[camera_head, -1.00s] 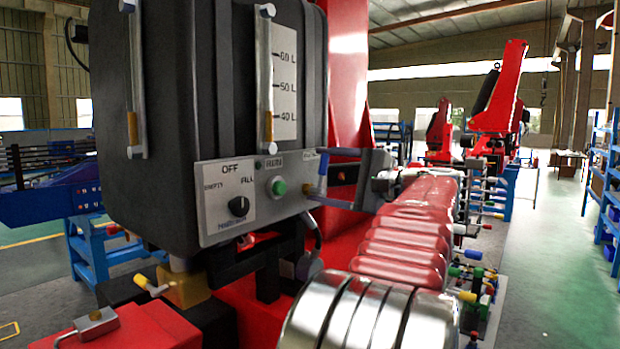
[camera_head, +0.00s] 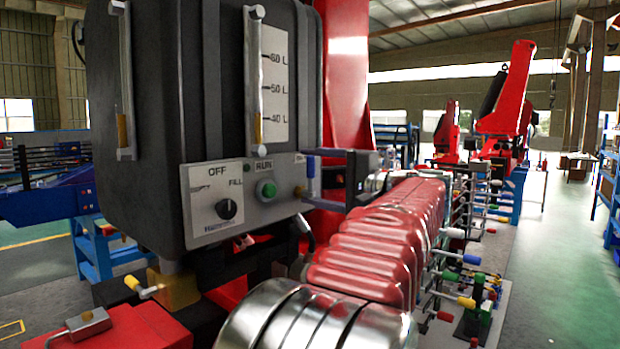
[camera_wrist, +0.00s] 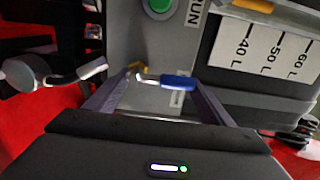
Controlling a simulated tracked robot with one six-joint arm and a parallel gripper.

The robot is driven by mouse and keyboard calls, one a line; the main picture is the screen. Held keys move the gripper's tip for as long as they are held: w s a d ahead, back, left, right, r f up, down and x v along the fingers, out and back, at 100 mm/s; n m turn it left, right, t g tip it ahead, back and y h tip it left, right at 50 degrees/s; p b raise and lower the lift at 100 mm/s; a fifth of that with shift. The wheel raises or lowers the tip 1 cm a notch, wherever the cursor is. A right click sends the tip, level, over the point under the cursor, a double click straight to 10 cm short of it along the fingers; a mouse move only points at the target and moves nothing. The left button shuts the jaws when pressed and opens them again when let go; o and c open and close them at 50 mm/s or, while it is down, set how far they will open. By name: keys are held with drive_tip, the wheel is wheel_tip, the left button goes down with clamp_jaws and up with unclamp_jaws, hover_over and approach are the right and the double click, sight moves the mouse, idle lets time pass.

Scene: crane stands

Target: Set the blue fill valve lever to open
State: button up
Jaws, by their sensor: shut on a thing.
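The blue fill valve lever (camera_head: 310,169) is on the right edge of the grey control panel (camera_head: 247,196), on the front of the black tank. Its blue handle stands about upright there, above a small yellow fitting. In the wrist view the blue handle (camera_wrist: 177,82) lies sideways between my two fingers, with a whitish shank running to the left. My gripper (camera_head: 312,178) reaches in from the right and is shut on the lever, its fingers spread wide across its length. It also fills the lower part of the wrist view (camera_wrist: 160,88).
The panel has a black selector knob (camera_head: 227,209) and a green RUN button (camera_head: 266,190). A litre scale (camera_head: 275,85) is above. A lever with a yellow tip (camera_head: 132,282) and a padlock-like part (camera_head: 88,321) are at lower left. Several coloured levers line a rack at right.

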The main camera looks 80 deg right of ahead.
drive_tip(key=shift+s+f, duration=0.1)
drive_tip(key=shift+f, duration=0.25)
drive_tip(key=o, duration=1.5)
drive_tip(key=shift+s+r, duration=0.1)
drive_tip(key=shift+r, duration=0.05)
drive_tip(key=shift+o, duration=0.2)
drive_tip(key=shift+r, duration=0.1)
drive_tip(key=shift+s+a, duration=0.1)
drive_tip(key=v, duration=1.3)
drive_tip(key=shift+s, duration=0.35)
drive_tip(key=shift+w+a, duration=0.1)
